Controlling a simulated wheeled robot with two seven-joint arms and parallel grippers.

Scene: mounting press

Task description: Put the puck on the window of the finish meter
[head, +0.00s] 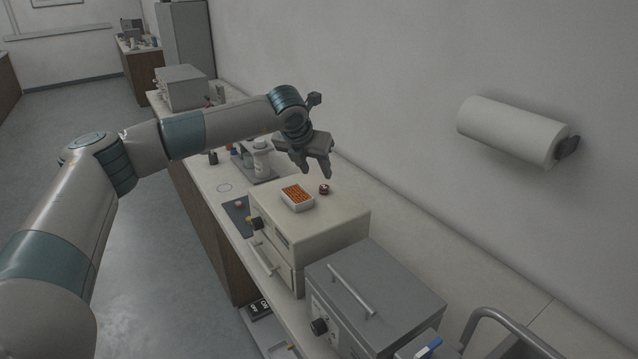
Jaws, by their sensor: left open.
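A small round dark-and-red piece (324,189), which looks like the puck, sits on top of a beige boxy instrument (335,221). My left gripper (316,172) is open, with its fingers pointing down just above and slightly left of this piece in the picture. Nothing shows between the fingers. Another small reddish round piece (239,204) lies on a dark mat (233,218) left of the beige instrument. I cannot tell for sure which device is the finish meter, and no window can be made out. My right gripper is not in view.
A white tray of orange bits (297,198) stands on the beige instrument beside the puck. A grey box with a handle (373,293) stands in front. A white bottle (261,157) and a stand are behind. A paper roll (510,130) hangs on the wall.

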